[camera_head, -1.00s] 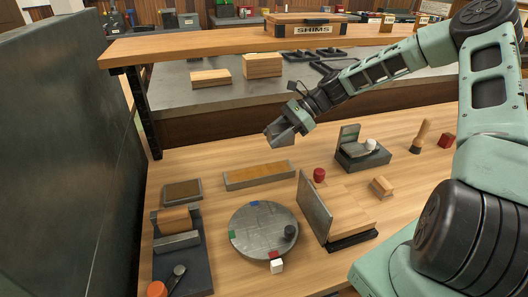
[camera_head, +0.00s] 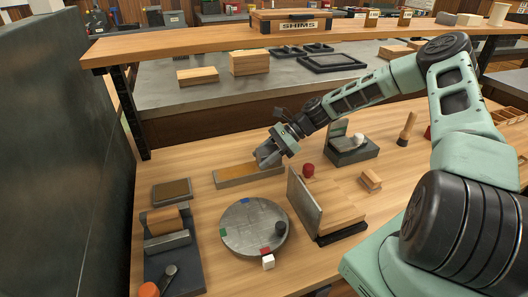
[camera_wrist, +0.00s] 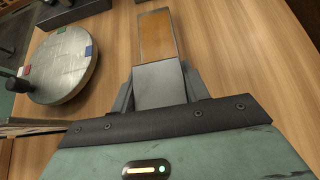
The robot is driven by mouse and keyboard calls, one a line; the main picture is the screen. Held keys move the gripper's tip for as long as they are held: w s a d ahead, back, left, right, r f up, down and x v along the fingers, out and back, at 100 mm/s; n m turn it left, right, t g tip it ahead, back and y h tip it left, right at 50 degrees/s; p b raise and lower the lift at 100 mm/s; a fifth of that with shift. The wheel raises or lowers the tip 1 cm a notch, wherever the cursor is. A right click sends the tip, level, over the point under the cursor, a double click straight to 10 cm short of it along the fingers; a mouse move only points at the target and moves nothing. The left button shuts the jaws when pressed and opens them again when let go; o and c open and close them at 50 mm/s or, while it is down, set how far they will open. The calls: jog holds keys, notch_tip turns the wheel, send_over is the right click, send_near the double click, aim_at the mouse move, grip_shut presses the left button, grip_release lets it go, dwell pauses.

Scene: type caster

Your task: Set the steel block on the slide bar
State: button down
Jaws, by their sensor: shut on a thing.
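The slide bar (camera_head: 238,175) is a long low grey bar with an ochre top, lying on the wooden bench. It also shows in the wrist view (camera_wrist: 157,36), running away from my gripper. My gripper (camera_head: 267,157) is shut on the grey steel block (camera_wrist: 159,86), with one finger on each side of it. The block is over the right end of the bar in the head view and lines up with its length in the wrist view. The block hides that end of the bar, and I cannot tell whether the two touch.
A round metal plate (camera_head: 243,233) with coloured marks stands in front of the bar. A small ochre-topped plate (camera_head: 172,191) lies left. An upright grey plate with wood (camera_head: 305,206), a red knob (camera_head: 308,170) and a dark holder (camera_head: 350,153) stand right. A shelf (camera_head: 200,45) runs behind.

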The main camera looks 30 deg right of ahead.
jog(key=c, duration=0.7)
grip_release()
jog(key=shift+f, duration=0.15)
